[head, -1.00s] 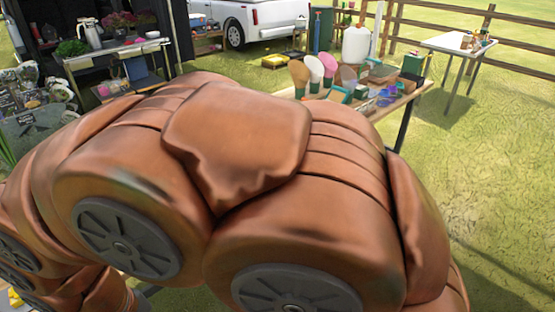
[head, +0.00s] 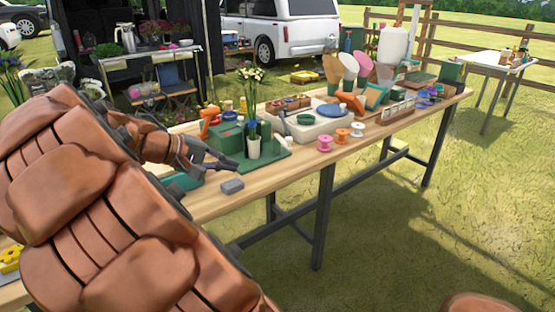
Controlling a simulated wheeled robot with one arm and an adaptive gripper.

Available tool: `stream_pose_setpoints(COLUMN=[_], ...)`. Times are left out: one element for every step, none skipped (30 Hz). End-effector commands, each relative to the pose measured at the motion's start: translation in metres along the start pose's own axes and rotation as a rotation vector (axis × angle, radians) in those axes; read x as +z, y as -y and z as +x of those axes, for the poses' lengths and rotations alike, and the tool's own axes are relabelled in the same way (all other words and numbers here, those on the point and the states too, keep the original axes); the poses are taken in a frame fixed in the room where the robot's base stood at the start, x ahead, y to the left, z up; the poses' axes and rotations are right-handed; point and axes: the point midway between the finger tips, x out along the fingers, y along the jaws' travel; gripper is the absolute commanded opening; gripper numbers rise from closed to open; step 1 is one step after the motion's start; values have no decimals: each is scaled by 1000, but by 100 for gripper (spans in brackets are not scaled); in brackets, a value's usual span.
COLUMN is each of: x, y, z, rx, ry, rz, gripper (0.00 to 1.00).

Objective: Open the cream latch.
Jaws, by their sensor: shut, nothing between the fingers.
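My gripper (head: 230,161) shows at the left of the long wooden table (head: 300,163) in the head view. Its dark fingers are shut and empty, pointing right, beside a green box (head: 228,136) on a green base (head: 276,160). A small cream upright part (head: 253,147) stands on that base, just right of the fingertips, with white flowers (head: 250,78) above it. I cannot tell whether this part is the cream latch, and no other latch is clear. I cannot tell whether the fingers touch anything.
A grey block (head: 232,186) lies near the table's front edge. An orange tool (head: 209,118) is behind the gripper. Pink, white and orange spools (head: 341,136) and a pale tray (head: 315,126) are to the right. Open grass lies in front.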

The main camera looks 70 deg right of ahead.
Motion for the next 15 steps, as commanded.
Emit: stream_pose_setpoints(x=[-15, -24, -35, -42, -50, -59, -65, -71, -78, -82, -86, -90, -93, -95, -96], y=[5, 2, -3, -6, -8, -11, -13, -16, -18, -19, -20, -20, -22, -23, -24], z=[18, 24, 30, 35, 39, 45, 48, 50, 53, 56, 58, 60, 60, 61, 62], rx=[59, 93, 136, 169, 199, 235, 259, 282, 309, 326, 342, 357, 367, 375, 382], ry=[14, 18, 21, 22, 25, 28, 27, 26, 25, 26, 26, 26, 26, 25, 25], rz=[14, 21, 34, 42, 46, 52, 57, 63, 68, 69, 70, 71, 73, 75, 77], gripper=[0, 0, 0, 0, 0, 0, 0, 0, 0, 0, 0, 0, 0, 0, 0])
